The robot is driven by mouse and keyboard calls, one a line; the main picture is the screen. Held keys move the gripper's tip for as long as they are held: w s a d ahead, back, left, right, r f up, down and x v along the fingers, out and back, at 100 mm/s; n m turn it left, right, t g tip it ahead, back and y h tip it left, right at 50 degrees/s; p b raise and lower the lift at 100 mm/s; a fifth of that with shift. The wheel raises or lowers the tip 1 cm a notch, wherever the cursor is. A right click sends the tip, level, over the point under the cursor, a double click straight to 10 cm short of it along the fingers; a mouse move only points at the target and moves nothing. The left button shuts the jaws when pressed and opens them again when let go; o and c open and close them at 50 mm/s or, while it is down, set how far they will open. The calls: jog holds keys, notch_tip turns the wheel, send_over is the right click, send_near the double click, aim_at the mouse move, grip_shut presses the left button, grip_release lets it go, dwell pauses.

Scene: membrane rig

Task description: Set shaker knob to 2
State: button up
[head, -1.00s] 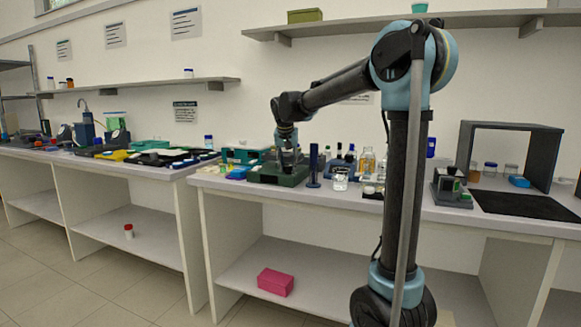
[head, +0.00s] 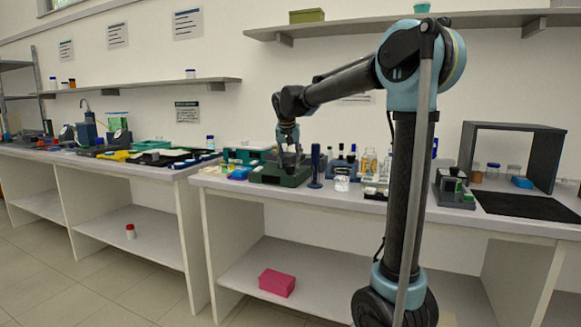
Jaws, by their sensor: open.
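A dark green box-shaped device (head: 281,176), which looks like the shaker, stands near the front edge of the bench. My gripper (head: 289,160) is over it, pointing down, with its fingers apart. The fingertips are at or just above the device's top; I cannot tell whether they touch it. The knob and its markings cannot be made out at this size, and my gripper covers part of the device's top.
A dark blue upright cylinder (head: 315,166) and a glass beaker (head: 342,180) stand close to the right of the device. A blue item (head: 240,173) lies to its left. A teal box (head: 252,153) and several bottles stand behind. A shelf (head: 400,25) runs above.

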jog(key=v, duration=1)
jog(key=s+d+f+g, duration=0.1)
jog(key=s+d+f, duration=1.3)
jog(key=s+d, duration=0.45)
jog(key=s+d+f, duration=0.3)
jog(key=s+f, duration=0.5)
jog(key=f, duration=0.2)
jog(key=s+d+f+n+g, duration=0.1)
jog(key=s+d+f, duration=0.2)
jog(key=s+f, duration=0.6)
jog(key=shift+s+d+f, duration=0.2)
jog(key=shift+d+f, duration=0.2)
jog(key=shift+f, duration=0.25)
jog(key=shift+w+f, duration=0.2)
jog(key=shift+w, duration=0.25)
